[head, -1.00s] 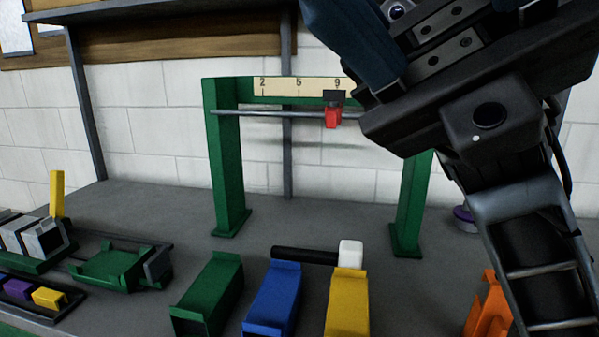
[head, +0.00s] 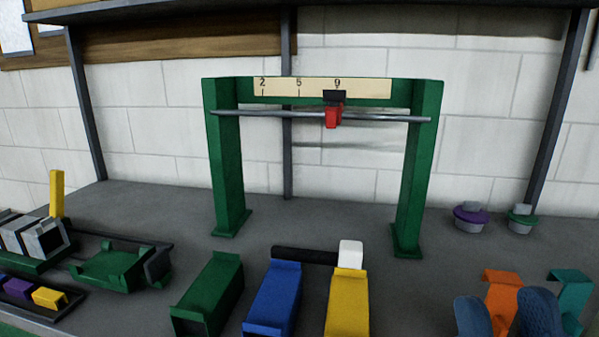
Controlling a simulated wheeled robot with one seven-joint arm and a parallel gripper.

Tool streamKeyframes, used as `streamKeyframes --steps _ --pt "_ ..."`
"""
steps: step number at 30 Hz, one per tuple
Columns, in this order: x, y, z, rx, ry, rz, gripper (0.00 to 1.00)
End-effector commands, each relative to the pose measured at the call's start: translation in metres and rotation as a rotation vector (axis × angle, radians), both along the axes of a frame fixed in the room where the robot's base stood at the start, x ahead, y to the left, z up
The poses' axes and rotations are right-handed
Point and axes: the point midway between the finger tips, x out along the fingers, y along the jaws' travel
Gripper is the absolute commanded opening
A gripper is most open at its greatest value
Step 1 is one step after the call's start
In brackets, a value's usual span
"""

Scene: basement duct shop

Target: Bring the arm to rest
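My gripper (head: 505,310) shows only at the bottom right edge of the head view. Its two dark blue fingertips point up and stand apart, with the orange bracket (head: 502,288) visible between and behind them. The gripper looks open, and nothing shows held between the fingers. The rest of my arm is out of view below. A red slider with a black top (head: 333,112) hangs on the rod of the green frame (head: 228,165), under the 9 of its scale.
Green (head: 208,296), blue (head: 272,300) and yellow (head: 347,305) blocks stand at the front. A black-handled mallet (head: 305,256) lies behind them. A teal bracket (head: 573,293) is at the right; purple (head: 471,217) and green (head: 520,219) knobbed pieces stand behind. A green tray piece (head: 112,268) sits left.

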Motion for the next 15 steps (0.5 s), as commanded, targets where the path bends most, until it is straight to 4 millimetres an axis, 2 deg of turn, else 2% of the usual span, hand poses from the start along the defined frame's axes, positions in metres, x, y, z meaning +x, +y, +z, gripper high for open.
streamKeyframes --steps 1,8,15 --pt "-0.007 -0.003 -0.018 0.017 0.079 -0.003 0.38" --pt "-0.043 -0.023 -0.093 0.076 0.418 -0.021 0.38" --pt "-0.103 -0.043 -0.162 0.103 0.771 -0.040 0.38"
